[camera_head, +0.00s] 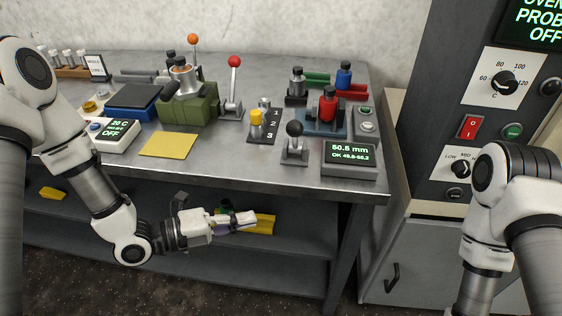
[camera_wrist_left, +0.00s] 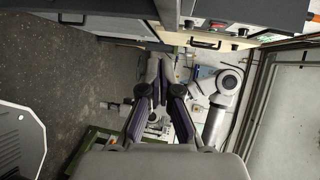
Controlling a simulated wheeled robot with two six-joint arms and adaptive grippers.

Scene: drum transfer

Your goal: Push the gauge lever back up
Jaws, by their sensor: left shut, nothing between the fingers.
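The gauge lever (camera_head: 294,143) is a short grey lever with a black ball on top. It stands near the front edge of the bench and looks about upright. Beside it on the right is the gauge display (camera_head: 349,160), which reads "50.5 mm" and "OK 49.8-50.2" in green. My left gripper (camera_head: 248,217) is shut and empty, in front of the bench and lower in the picture than the lever, apart from it. Its fingers also show in the left wrist view (camera_wrist_left: 160,85). My right gripper is out of view; only the right arm shows.
The bench (camera_head: 217,165) carries a yellow pad (camera_head: 168,144), a green fixture (camera_head: 189,107) and a red-knobbed lever (camera_head: 234,88). An oven cabinet (camera_head: 421,160) is right.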

